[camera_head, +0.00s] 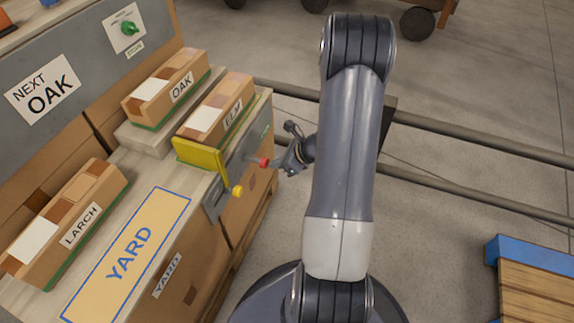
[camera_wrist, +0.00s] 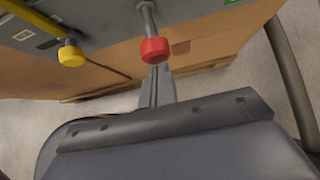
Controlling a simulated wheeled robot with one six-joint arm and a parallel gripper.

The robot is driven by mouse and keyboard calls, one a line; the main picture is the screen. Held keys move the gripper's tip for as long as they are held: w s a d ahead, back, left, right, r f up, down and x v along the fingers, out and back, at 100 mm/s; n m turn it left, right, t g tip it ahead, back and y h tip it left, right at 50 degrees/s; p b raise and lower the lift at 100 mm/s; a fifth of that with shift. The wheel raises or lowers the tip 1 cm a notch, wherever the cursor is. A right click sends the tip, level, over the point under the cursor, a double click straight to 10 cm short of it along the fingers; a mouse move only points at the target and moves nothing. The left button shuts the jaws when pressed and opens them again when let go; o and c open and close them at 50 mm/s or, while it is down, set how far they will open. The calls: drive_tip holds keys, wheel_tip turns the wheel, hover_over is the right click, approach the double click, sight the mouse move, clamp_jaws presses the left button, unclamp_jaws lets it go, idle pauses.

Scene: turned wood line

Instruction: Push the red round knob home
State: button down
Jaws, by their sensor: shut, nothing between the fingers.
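The red round knob (camera_head: 263,162) sticks out on a metal stem from the grey panel at the end of the bench. In the wrist view the red knob (camera_wrist: 154,50) shows at top centre, with a length of stem bare between it and the panel. My gripper (camera_head: 274,163) is shut and empty, with its tips close to the knob's outer side. In the wrist view my gripper (camera_wrist: 158,78) lines up with the knob, its tips partly hidden by it. I cannot tell whether they touch.
A yellow knob (camera_head: 237,191) sits left of the red one, below a yellow bar (camera_head: 203,155). Boxes labelled ELM (camera_head: 222,112), OAK (camera_head: 170,85) and LARCH (camera_head: 75,215) stand on the bench. Floor rails (camera_head: 470,195) run behind my arm. A blue-edged pallet (camera_head: 530,250) lies at right.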

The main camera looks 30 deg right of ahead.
sight(265, 159)
drive_tip(key=shift+w+a, duration=0.15)
drive_tip(key=shift+w+a, duration=0.5)
drive_tip(key=shift+w, duration=0.2)
drive_tip(key=shift+w+a, duration=0.5)
drive_tip(key=shift+w, duration=0.15)
drive_tip(key=shift+r, duration=0.1)
